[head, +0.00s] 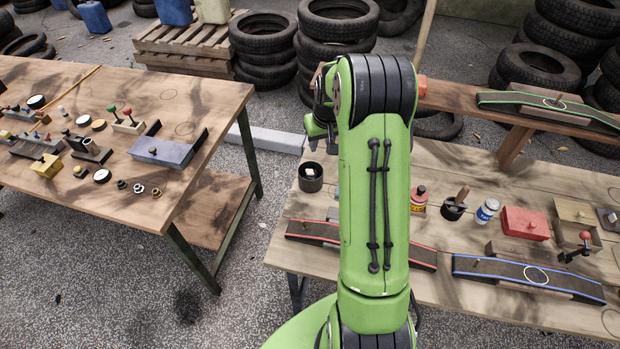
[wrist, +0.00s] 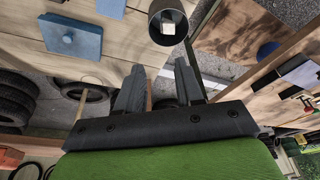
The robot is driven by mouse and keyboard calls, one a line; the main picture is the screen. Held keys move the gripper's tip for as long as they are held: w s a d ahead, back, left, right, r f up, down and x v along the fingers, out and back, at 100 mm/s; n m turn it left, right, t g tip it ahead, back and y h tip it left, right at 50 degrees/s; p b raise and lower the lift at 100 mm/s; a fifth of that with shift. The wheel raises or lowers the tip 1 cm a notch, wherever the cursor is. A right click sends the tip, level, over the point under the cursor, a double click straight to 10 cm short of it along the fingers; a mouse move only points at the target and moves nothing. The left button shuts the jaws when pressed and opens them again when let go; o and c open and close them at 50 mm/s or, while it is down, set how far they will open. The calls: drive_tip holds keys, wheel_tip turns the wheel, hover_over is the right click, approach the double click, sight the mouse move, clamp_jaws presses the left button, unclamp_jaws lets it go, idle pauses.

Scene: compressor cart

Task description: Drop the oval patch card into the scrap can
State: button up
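A dark cylindrical can (head: 311,178), which looks like the scrap can, stands at the left end of the right-hand table. A small pale piece lies inside it. The can also shows at the top of the wrist view (wrist: 153,20), with the pale piece (wrist: 168,27) inside; I cannot tell if this is the oval patch card. I cannot make out the card elsewhere. My gripper (wrist: 160,82) is open, its two dark fingers apart, with nothing visible held between them. The can appears just beyond the fingertips.
A blue block with a knob (wrist: 72,36) lies near the can. The right-hand table also holds a red bottle (head: 419,198), a white-and-blue bottle (head: 487,211), a red box (head: 526,223) and a blue-edged strip (head: 500,268). A cluttered table (head: 215,95) stands left, across a gap.

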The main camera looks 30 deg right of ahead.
drive_tip(key=v, duration=0.4)
idle(0.3)
drive_tip(key=s+a+r+n+t, duration=0.1)
drive_tip(key=s+a+r, duration=0.4)
drive_tip(key=a+r, duration=0.15)
drive_tip(key=s+a+r+n, duration=0.1)
drive_tip(key=s+a+r, duration=0.3)
drive_tip(key=a+r, duration=0.25)
drive_tip(key=s+a, duration=0.4)
drive_tip(key=s, duration=0.4)
drive_tip(key=s+a+n+t, duration=0.1)
drive_tip(key=s+a, duration=0.4)
drive_tip(key=s, duration=0.4)
drive_tip(key=shift+t+y, duration=0.3)
drive_tip(key=shift+y, duration=0.1)
drive_tip(key=shift+a, duration=0.1)
